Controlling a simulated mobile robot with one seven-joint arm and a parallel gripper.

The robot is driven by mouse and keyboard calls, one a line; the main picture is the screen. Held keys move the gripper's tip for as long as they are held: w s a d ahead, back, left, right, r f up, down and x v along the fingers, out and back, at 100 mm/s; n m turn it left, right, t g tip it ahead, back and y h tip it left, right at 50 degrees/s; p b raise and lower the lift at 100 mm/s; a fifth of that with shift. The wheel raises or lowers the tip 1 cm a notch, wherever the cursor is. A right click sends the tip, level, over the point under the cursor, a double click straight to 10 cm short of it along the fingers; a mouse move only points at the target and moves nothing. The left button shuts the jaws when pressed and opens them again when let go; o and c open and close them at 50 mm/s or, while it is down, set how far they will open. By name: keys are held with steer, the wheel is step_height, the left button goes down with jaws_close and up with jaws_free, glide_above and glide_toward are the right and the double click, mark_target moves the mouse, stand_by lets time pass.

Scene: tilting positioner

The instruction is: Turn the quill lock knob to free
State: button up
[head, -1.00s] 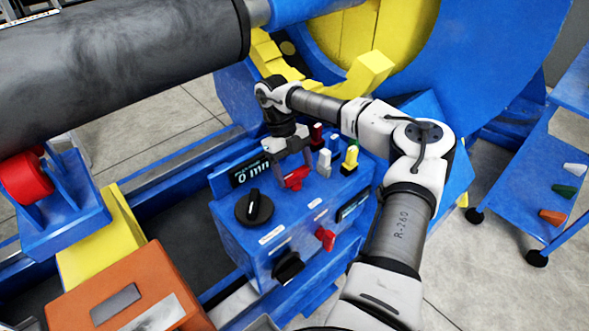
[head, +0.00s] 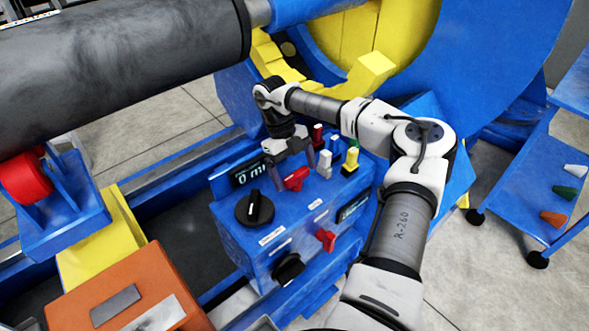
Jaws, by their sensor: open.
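A blue control box (head: 232,228) carries several knobs and levers; its labels are too small to read, so I cannot tell for sure which one is the quill lock knob. A red knob (head: 296,179) sits on its top face, tilted toward the upper right. My gripper (head: 290,169) points down over this red knob with its fingers spread, one to each side; I cannot tell if they touch it. A black round knob (head: 254,208) with a white pointer line is at the left. A second red knob (head: 326,240) and a black knob (head: 288,268) are on the front.
Grey (head: 324,164), yellow (head: 350,160) and dark red (head: 318,135) levers stand close to the right of my gripper. A display (head: 247,174) is at the box's back left. A large dark cylinder (head: 120,70) lies at upper left. An orange box (head: 125,290) is at lower left.

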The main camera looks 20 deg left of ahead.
steer(key=b+v, duration=0.1)
steer(key=v, duration=1.3)
steer(key=shift+s+f, duration=0.1)
steer(key=shift+f, duration=0.1)
